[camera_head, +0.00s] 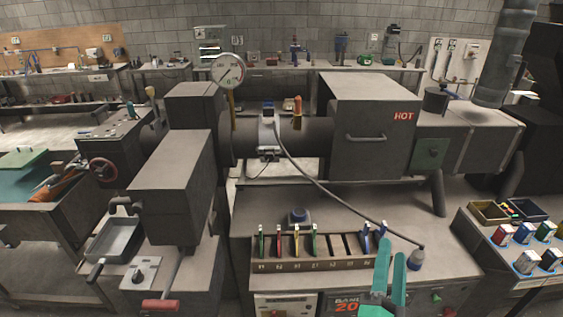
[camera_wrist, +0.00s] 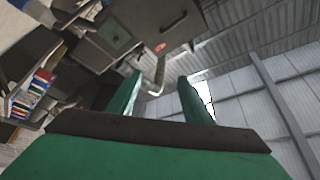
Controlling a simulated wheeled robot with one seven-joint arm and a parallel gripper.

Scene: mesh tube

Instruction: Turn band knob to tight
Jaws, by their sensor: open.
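My gripper (camera_head: 391,250) is open and empty, with its two teal fingers pointing up in front of the bench at the lower right of the head view. The fingers also show spread apart in the wrist view (camera_wrist: 160,80). A panel marked BAND 20 (camera_head: 347,304) is on the bench front, just left of my gripper and partly cut off by the frame edge. A small green piece (camera_head: 436,297) is on the bench front right of my gripper. A dark knob on a pale plate (camera_head: 139,277) is at the lower left. I cannot tell which control is the band knob.
A rack (camera_head: 312,265) with colored upright pieces stands left of my gripper. A dark box marked HOT (camera_head: 372,120) rises behind. A bench with colored blocks (camera_head: 522,262) is at right.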

